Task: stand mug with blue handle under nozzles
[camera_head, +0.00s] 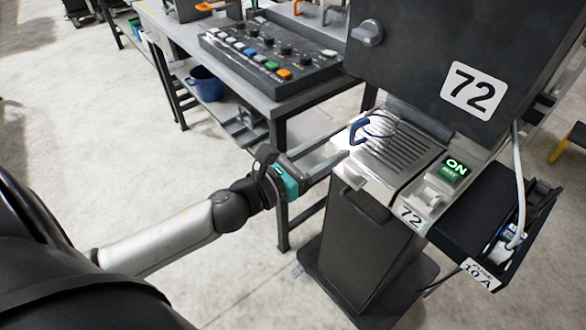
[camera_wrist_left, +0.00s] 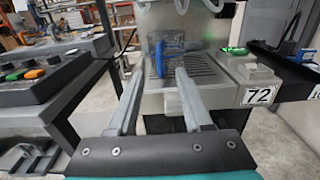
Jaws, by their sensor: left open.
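A clear mug (camera_head: 381,124) with a blue handle (camera_head: 357,131) stands upright on the slotted metal tray (camera_head: 402,153) of the dispenser marked 72. In the left wrist view the mug (camera_wrist_left: 174,62) stands at the tray's left part, its handle (camera_wrist_left: 159,59) facing me. My left gripper (camera_head: 343,142) is open and empty, its fingers pointing at the handle. In the wrist view the handle appears between the two fingertips (camera_wrist_left: 158,76), beyond them; contact is not visible. Pale nozzle-like parts (camera_wrist_left: 182,6) show above the mug; their exact alignment is unclear. My right gripper is out of view.
The dark dispenser cabinet (camera_head: 440,60) overhangs the tray's back. A lit green ON switch (camera_head: 454,168) and a black side box (camera_head: 485,215) stand right. A bench with a button panel (camera_head: 268,58) is left, a blue bucket (camera_head: 206,84) below it.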

